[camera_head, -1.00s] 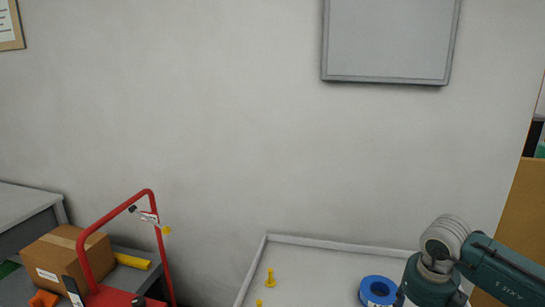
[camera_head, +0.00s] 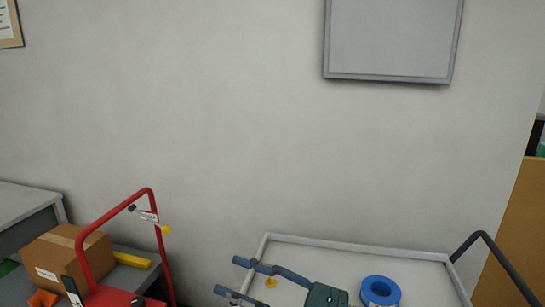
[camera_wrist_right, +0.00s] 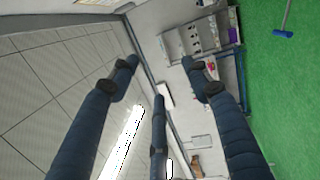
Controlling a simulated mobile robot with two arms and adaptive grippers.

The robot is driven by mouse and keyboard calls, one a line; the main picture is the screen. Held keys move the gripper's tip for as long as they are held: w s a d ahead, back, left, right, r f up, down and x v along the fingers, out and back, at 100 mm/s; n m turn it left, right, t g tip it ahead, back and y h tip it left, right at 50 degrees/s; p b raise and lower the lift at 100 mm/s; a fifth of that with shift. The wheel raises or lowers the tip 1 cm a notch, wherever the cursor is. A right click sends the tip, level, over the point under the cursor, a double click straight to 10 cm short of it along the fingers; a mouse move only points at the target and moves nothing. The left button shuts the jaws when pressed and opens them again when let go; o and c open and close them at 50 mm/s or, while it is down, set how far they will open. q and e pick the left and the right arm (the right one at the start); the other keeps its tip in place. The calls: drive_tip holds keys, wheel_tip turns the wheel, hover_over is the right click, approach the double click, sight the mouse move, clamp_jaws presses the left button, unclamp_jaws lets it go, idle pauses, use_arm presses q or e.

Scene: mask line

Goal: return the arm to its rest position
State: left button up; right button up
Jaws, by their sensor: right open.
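My right gripper (camera_head: 231,277) shows at the bottom centre of the head view, over the white-rimmed tray or cart top (camera_head: 345,243). Its blue fingers point left and are spread apart, with a dark green body behind them. In the right wrist view the open fingers (camera_wrist_right: 160,70) frame empty space, with nothing between them. My left gripper is in neither view.
A red trolley frame (camera_head: 150,192) and cardboard box (camera_head: 66,255) stand left. A wall lies behind.

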drive_tip(key=w+d+m+t+h, duration=0.45)
drive_tip(key=d+m+t, duration=0.25)
drive_tip(key=m, duration=0.3)
drive_tip(key=w+d+m+t+h, duration=0.3)
drive_tip(key=d+m+t+h, duration=0.35)
drive_tip(key=m, duration=0.25)
drive_tip(key=s+d+f+m+g+h, duration=0.2)
drive_tip(key=d+f+m+h, duration=0.25)
drive_tip(key=d+f, duration=0.2)
drive_tip(key=s+d+f+m+g+h, duration=0.25)
drive_tip(key=d+f+m, duration=0.25)
drive_tip(key=f, duration=0.3)
drive_tip(key=s+d+f+m+g, duration=0.1)
drive_tip(key=s+f+g, duration=0.5)
drive_tip(key=s+f, duration=0.45)
drive_tip(key=s+d+f+m+g, duration=0.1)
drive_tip(key=s+f+m+g, duration=0.1)
drive_tip(key=s+f+g, duration=0.8)
drive_tip(key=s+f+t, duration=0.2)
drive_tip(key=s+f, duration=0.1)
drive_tip(key=f, duration=0.8)
drive_tip(key=s+f+t, duration=0.1)
drive_tip(key=s+f, duration=0.1)
drive_tip(key=f, duration=1)
drive_tip(key=s+d+f+g, duration=0.1)
drive_tip(key=s+d+f, duration=0.1)
drive_tip(key=s+f, duration=1.6)
drive_tip(key=shift+d, duration=0.2)
